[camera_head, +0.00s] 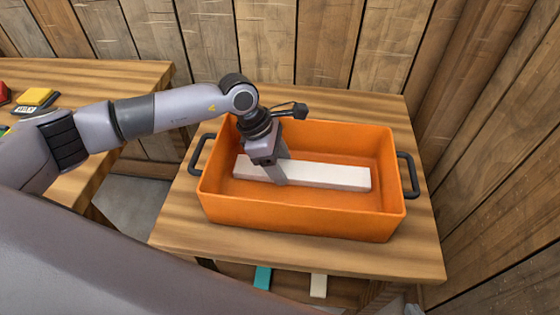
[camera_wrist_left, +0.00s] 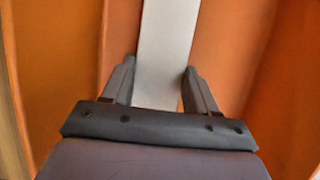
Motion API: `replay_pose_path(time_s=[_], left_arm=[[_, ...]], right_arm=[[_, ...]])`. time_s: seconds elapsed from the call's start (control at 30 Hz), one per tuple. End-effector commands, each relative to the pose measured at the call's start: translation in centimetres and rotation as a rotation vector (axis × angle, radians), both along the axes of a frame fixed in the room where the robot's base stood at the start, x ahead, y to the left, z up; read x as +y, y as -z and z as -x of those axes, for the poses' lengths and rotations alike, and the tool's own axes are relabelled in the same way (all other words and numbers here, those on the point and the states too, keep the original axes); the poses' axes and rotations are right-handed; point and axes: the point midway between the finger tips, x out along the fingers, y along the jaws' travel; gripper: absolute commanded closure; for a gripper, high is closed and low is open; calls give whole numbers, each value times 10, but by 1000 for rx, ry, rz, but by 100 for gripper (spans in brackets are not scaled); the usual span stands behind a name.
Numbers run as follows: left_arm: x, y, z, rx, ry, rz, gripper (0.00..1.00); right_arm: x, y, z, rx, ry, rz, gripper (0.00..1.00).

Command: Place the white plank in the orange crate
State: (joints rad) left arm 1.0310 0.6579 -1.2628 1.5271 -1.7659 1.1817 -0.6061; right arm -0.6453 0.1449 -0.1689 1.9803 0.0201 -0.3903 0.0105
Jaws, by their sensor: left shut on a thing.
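The white plank (camera_head: 325,176) lies lengthwise inside the orange crate (camera_head: 300,218), below the level of its rim. My left gripper (camera_head: 276,175) reaches down into the crate and is shut on the plank left of its middle. In the left wrist view the plank (camera_wrist_left: 165,50) runs between the two fingers (camera_wrist_left: 160,90), with the orange crate walls (camera_wrist_left: 60,60) on both sides. I cannot tell whether the plank rests flat on the crate floor. My right gripper is not in view.
The crate stands on a wooden table (camera_head: 190,225) and has dark handles at both ends. Wooden walls (camera_head: 330,50) close off the back and right. Another table (camera_head: 90,80) at the left holds a yellow-topped item (camera_head: 36,97). Teal and cream pieces (camera_head: 262,277) show below the table's front edge.

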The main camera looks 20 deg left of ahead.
Motion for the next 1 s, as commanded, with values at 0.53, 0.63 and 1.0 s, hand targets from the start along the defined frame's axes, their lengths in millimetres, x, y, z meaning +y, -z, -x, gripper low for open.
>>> replay_pose_path(time_s=[0.53, 0.63, 1.0], left_arm=[[0, 1, 0, -1, 0, 0, 17], [0, -1, 0, -1, 0, 0, 17], [23, -57, 3, -6, -2, 1, 17]], right_arm=[[0, 1, -1, 0, 2, -3, 100], [0, -1, -1, 0, 2, -3, 100], [0, 1, -1, -3, 2, -2, 100]])
